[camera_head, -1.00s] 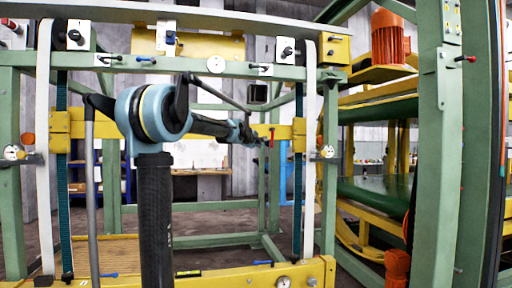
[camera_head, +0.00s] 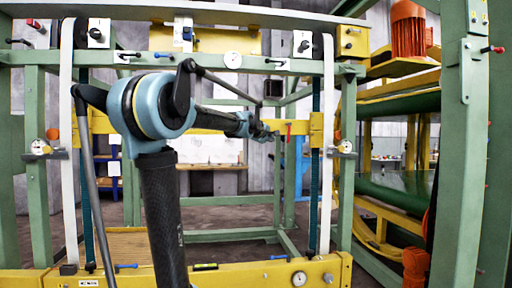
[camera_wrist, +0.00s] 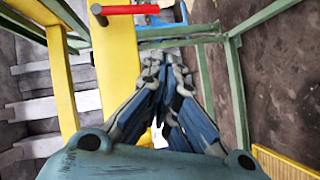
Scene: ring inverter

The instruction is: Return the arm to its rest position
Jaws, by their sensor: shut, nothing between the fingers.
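My arm reaches forward from the bottom of the head view, and its blue elbow stands before the green and yellow frame. My gripper (camera_head: 264,131) is at the far end of the arm, small and partly hidden behind the wrist links. In the wrist view my gripper (camera_wrist: 170,72) has its fingers drawn together, shut, with nothing held. A red handle (camera_wrist: 125,9) on a yellow part lies beyond the fingertips, up and to the left. It also shows just right of the gripper in the head view (camera_head: 289,128).
The green frame's top beam (camera_head: 240,66) carries several small levers and a dial. A yellow bar (camera_head: 215,279) crosses low in front. A machine with an orange motor (camera_head: 408,27) and a green post (camera_head: 463,150) stand on the right. Floor (camera_head: 215,213) shows inside the frame.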

